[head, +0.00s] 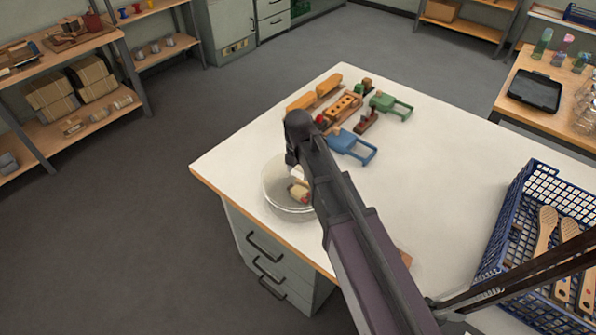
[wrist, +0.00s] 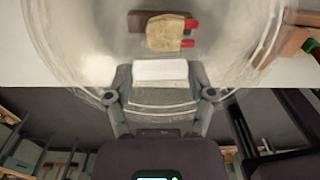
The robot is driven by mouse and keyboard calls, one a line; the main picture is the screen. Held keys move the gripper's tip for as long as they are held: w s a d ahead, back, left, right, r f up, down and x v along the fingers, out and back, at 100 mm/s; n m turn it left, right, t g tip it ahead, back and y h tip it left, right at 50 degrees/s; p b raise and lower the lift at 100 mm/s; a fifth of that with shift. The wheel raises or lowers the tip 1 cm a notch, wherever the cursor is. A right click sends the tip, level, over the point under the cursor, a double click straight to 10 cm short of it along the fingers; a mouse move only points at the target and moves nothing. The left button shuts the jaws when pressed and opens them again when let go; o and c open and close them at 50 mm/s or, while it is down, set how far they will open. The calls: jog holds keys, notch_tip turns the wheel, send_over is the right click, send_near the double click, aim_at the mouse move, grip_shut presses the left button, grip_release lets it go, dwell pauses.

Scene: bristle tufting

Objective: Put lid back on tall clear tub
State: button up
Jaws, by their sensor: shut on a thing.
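The tall clear tub (head: 275,200) stands near the left front edge of the white table; a tan piece with red ends shows through its wall. My arm reaches over it and hides its right side and my fingertips in the head view. In the wrist view my gripper (wrist: 160,93) is shut on a white block-like grip (wrist: 160,69), which looks like part of the clear lid. Clear curved rims spread around it. The tan piece (wrist: 165,32) and a dark brown block (wrist: 145,19) show beyond the grip. I cannot tell whether the lid touches the tub.
Wooden pieces, a green-handled and a blue-handled tool (head: 350,145) lie on the table (head: 440,190) behind the tub. A blue basket (head: 500,225) holding wooden brushes is at the right. Drawers (head: 265,255) are below the tub. The table's middle right is clear.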

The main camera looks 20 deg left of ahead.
jog(key=o, duration=0.9)
jog(key=shift+c, duration=0.2)
jog(key=shift+r, duration=0.1)
jog(key=shift+r+p, duration=3.45)
jog(key=shift+p, duration=0.1)
grip_shut()
jog(key=shift+f+b, duration=3.25)
